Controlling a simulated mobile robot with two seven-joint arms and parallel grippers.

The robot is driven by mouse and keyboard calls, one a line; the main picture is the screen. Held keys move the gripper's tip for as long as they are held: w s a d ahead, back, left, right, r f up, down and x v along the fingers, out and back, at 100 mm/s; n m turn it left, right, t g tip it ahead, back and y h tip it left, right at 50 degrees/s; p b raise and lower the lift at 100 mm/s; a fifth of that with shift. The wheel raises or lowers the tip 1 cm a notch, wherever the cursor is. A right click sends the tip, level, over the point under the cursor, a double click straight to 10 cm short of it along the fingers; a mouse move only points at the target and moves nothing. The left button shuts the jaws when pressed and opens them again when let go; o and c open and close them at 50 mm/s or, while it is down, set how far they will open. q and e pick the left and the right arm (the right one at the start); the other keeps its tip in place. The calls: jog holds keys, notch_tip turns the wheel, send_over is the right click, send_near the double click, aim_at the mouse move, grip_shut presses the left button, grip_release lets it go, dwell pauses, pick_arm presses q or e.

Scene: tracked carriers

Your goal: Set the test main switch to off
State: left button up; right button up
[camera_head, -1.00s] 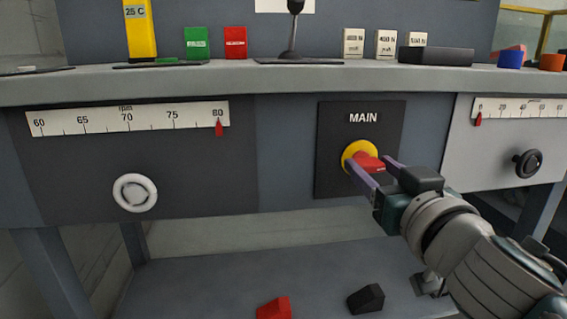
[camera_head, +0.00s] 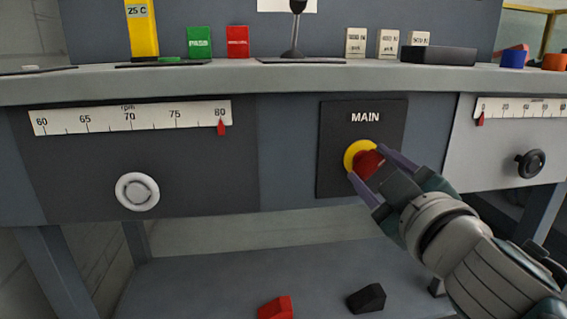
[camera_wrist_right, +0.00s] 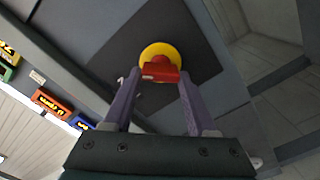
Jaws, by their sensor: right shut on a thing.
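The main switch has a red handle (camera_head: 368,161) on a yellow round base (camera_head: 350,155). It sits on a dark plate (camera_head: 334,150) labelled MAIN on the front of the bench. My right gripper (camera_head: 367,165) reaches it from the lower right, with its two purple fingers on either side of the handle and shut on it. The wrist view shows the red handle (camera_wrist_right: 160,71) between the fingertips, in front of the yellow base (camera_wrist_right: 150,50). No off or on marking is readable. The fingers hide part of the switch. My left gripper is out of view.
A white knob (camera_head: 137,191) under an rpm scale (camera_head: 130,117) is to the left. A black knob (camera_head: 530,163) is to the right. The bench top edge (camera_head: 280,82) juts out above. Red (camera_head: 276,307) and black (camera_head: 367,298) blocks lie on the lower shelf.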

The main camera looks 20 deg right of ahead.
jog(key=n, duration=0.5)
jog(key=shift+f+n, duration=0.1)
jog(key=shift+n, duration=1.6)
jog(key=o, duration=1.4)
jog(key=shift+c, duration=0.2)
jog(key=b+v, duration=0.1)
jog(key=v, duration=0.9)
